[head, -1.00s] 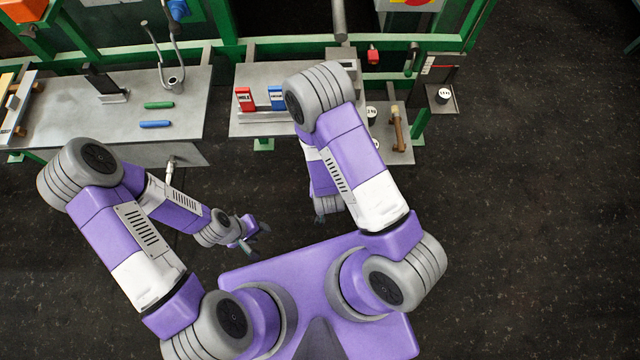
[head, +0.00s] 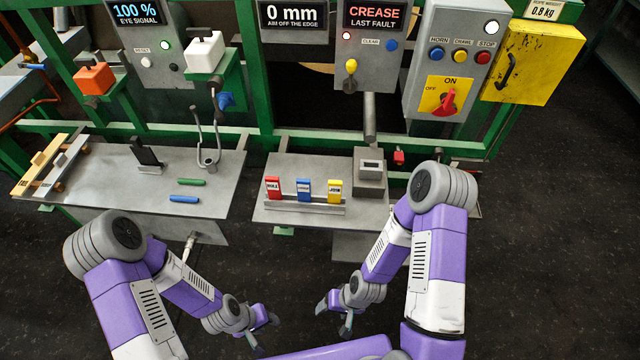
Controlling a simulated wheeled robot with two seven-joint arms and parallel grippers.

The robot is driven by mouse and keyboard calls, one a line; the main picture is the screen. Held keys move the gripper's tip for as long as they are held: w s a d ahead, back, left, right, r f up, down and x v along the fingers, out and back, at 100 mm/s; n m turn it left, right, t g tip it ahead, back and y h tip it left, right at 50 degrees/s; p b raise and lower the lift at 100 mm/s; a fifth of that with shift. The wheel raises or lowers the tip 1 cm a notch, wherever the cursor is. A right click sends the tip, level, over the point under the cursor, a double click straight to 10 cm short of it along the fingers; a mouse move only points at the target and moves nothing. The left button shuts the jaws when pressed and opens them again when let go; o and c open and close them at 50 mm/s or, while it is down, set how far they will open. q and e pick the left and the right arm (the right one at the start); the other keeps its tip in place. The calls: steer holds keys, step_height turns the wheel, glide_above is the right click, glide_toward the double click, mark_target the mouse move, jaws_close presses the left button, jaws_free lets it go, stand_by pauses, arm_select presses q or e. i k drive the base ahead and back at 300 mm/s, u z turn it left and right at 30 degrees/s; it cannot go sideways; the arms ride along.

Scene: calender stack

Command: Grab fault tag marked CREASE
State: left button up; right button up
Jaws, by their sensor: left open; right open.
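Three upright fault tags stand in a grey rack (head: 304,207) on the right-hand bench: a red tag (head: 273,187), a blue tag (head: 304,189) and a yellow tag (head: 334,190). Their lettering is too small to read surely, so I cannot tell which says CREASE. A display (head: 374,16) above reads CREASE, LAST FAULT. My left gripper (head: 267,334) is open and empty, low in front of the benches. My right gripper (head: 333,320) is open and empty, to its right. Both are well short of the rack and apart from the tags.
A grey box (head: 370,172) stands right of the rack. The left bench (head: 100,168) holds green (head: 191,182) and blue (head: 184,199) sticks and a black stand (head: 147,157). Control panels and a green frame rise behind. Dark floor lies open between my grippers and the benches.

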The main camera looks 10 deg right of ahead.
mark_target(303, 185)
steer(key=z, duration=0.5)
steer(key=k, duration=1)
steer(key=u, duration=0.6)
steer(key=i, duration=0.8)
steer(key=z, duration=0.5)
steer(key=i, duration=0.7)
steer(key=z, duration=0.65)
